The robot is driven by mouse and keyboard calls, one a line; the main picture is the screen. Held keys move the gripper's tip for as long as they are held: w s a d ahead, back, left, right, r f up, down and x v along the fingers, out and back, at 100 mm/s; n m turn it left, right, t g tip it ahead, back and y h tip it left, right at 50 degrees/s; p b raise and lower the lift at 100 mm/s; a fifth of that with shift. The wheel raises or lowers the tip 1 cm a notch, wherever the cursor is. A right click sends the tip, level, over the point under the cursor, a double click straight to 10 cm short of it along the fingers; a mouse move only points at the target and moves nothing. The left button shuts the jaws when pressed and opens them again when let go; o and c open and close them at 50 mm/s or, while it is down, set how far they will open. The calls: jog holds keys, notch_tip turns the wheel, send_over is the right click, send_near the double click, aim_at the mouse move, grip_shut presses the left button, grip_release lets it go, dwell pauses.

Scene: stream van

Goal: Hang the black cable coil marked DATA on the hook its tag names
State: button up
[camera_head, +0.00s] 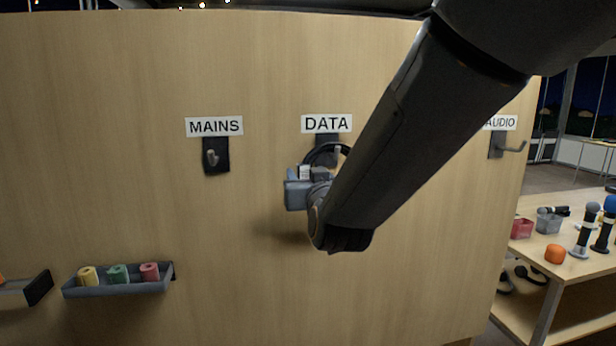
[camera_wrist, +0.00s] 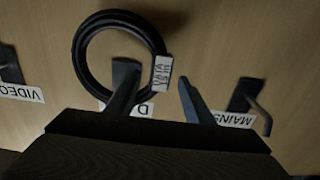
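The black cable coil (camera_wrist: 84,58) is a ring with a white tag (camera_wrist: 161,72) clipped to its side; the tag's print is too small to read surely. In the head view the coil (camera_head: 322,147) arches over the DATA hook (camera_head: 337,153) under the DATA sign (camera_head: 327,124). I cannot tell whether it bears on the hook. My gripper (camera_wrist: 160,80) is open, one finger over the inside of the ring and one outside, with visible gaps beside the tag. In the head view my gripper (camera_head: 301,188) is at the coil's lower left, and my arm hides the coil's lower right.
An empty MAINS hook (camera_head: 211,157) is left on the wooden panel and an AUDIO hook (camera_head: 508,147) right. A tray (camera_head: 118,287) of tape rolls is low left. A VIDEO sign (camera_wrist: 20,93) shows in the wrist view. A table (camera_head: 572,245) with microphones stands right.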

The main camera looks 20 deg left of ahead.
jog(key=shift+s+f, duration=0.1)
jog(key=shift+s+d, duration=0.2)
jog(key=shift+s, duration=0.05)
jog(key=b+v, duration=0.2)
jog(key=v, duration=1.3)
dwell(0.5)
jog(key=shift+w+d, duration=0.1)
jog(key=shift+w, duration=0.05)
